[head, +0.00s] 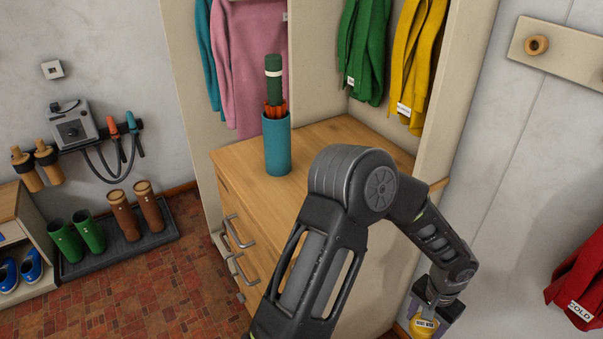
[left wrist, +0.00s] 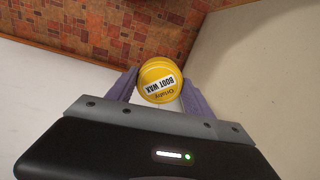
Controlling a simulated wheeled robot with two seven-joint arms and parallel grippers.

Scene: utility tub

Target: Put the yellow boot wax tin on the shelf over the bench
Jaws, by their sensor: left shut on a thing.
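The yellow boot wax tin (head: 424,326) is at the lower right of the head view, in my left gripper (head: 432,312). In the left wrist view the tin (left wrist: 158,72), its label reading upside down, sits between the two purple fingers of the gripper (left wrist: 160,88), which is shut on it. The tin is held in the air beside a pale panel, with the tiled floor below. No shelf over a bench can be made out in either view. My right gripper is not in view.
A wooden drawer unit (head: 240,166) bears a teal holder (head: 277,148) with a green umbrella (head: 273,78). Coats hang above it. Boots (head: 121,215) stand on a dark tray at left. A peg rail (head: 575,54) and red garment (head: 585,275) are at right.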

